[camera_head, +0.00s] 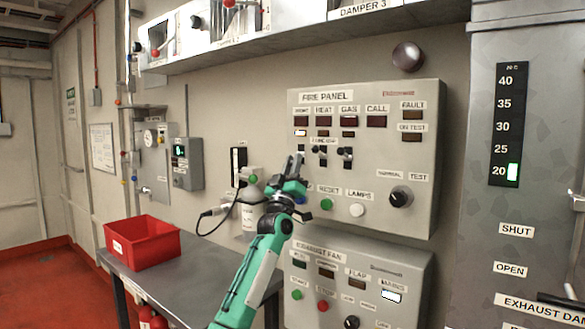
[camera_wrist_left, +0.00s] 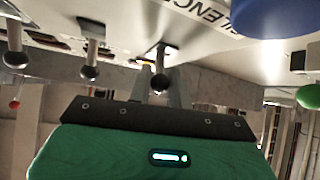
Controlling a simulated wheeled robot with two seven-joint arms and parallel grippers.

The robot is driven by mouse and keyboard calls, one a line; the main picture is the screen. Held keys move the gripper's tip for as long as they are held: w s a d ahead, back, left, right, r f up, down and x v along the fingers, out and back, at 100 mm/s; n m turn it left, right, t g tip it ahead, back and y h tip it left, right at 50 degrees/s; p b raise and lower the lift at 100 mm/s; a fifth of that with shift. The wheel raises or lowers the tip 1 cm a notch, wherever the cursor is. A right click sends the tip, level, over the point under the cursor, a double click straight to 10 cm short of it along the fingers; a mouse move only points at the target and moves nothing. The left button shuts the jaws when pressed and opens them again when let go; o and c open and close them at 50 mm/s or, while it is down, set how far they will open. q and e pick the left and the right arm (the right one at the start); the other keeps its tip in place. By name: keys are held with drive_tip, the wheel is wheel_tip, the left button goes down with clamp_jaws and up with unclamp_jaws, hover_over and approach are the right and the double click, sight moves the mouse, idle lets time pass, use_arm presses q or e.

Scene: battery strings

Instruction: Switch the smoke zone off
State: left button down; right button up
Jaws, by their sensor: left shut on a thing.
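The fire panel (camera_head: 420,160) hangs on the wall, with zone labels in a row along its top. A small light (camera_head: 300,133) under the leftmost label glows white. My left gripper (camera_head: 297,162) is at the panel's left part, over the leftmost place in the zone switch row. In the left wrist view it is shut on a ball-tipped toggle (camera_wrist_left: 160,82), the smoke zone switch. The heat switch (camera_wrist_left: 90,58) and gas switch (camera_wrist_left: 16,45) stand free beside it. The smoke switch is hidden by the gripper in the head view. My right gripper is out of view.
A blue button (camera_wrist_left: 285,12) and a green button (camera_wrist_left: 308,96) are close to the gripper. The exhaust fan panel (camera_head: 415,270) is below, and a shelf (camera_head: 300,45) is above. A red bin (camera_head: 145,243) stands on the bench at left.

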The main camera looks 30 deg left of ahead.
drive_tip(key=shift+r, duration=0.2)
use_arm(q)
drive_tip(key=c, duration=1.3)
unclamp_jaws()
drive_tip(key=shift+c, duration=0.2)
drive_tip(key=shift+f, duration=0.15)
